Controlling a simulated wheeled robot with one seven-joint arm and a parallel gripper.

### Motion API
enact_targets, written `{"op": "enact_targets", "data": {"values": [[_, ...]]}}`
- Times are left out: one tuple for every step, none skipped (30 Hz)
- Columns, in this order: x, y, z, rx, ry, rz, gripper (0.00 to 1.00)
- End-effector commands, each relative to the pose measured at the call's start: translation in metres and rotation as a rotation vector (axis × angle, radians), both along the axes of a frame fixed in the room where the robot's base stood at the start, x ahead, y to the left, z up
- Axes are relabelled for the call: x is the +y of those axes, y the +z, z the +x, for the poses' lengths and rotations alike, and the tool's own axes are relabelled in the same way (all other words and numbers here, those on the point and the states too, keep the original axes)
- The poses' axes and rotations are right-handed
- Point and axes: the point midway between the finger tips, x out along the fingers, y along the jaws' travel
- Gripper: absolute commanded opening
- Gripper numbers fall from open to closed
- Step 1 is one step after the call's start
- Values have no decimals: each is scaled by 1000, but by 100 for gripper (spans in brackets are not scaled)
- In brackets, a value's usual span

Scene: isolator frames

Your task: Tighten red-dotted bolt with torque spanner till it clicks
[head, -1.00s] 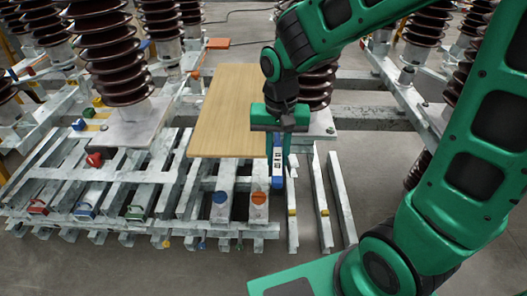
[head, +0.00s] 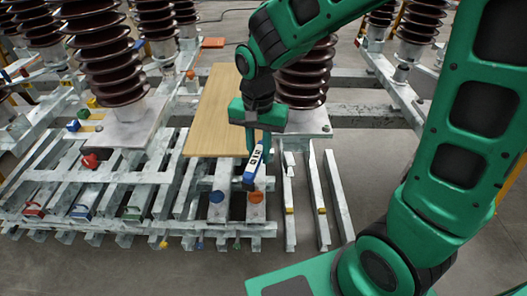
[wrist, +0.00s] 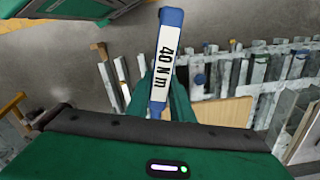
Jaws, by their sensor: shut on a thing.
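My gripper (head: 258,148) is shut on the torque spanner (head: 254,168), a blue and white bar. The spanner hangs tilted below the jaws, in front of the orange disc from this side. In the wrist view the spanner (wrist: 165,62) stands between the green fingers, and its label reads "40 N m". I cannot make out a red-dotted bolt in either view. The spanner's working end cannot be told apart, and I cannot tell whether it touches anything.
An orange disc (head: 256,197) and a blue disc (head: 217,197) sit on grey steel bars. A wooden board (head: 213,120) lies behind them. Brown ribbed insulators (head: 98,55) rise around. Open floor (head: 180,270) is in front.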

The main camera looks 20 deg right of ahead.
Motion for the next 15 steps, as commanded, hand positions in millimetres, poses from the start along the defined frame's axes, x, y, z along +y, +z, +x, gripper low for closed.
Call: {"op": "enact_targets", "data": {"values": [[0, 2, 3, -8, -3, 2, 0], [0, 4, 3, -10, -3, 2, 0], [0, 6, 3, -10, -2, 2, 0], [0, 8, 4, -10, -2, 3, 0], [0, 10, 4, -10, -2, 3, 0], [0, 12, 4, -10, -2, 2, 0], [0, 14, 4, -10, -2, 3, 0], [0, 16, 4, -11, -2, 2, 0], [0, 19, 4, -12, -1, 3, 0], [0, 21, 4, -11, -1, 2, 0], [0, 23, 3, -10, -1, 3, 0], [0, 25, 3, -10, -1, 2, 0], [0, 27, 3, -10, 0, 2, 0], [0, 29, 3, -9, 0, 2, 0], [0, 32, 3, -8, 0, 2, 0]]}}
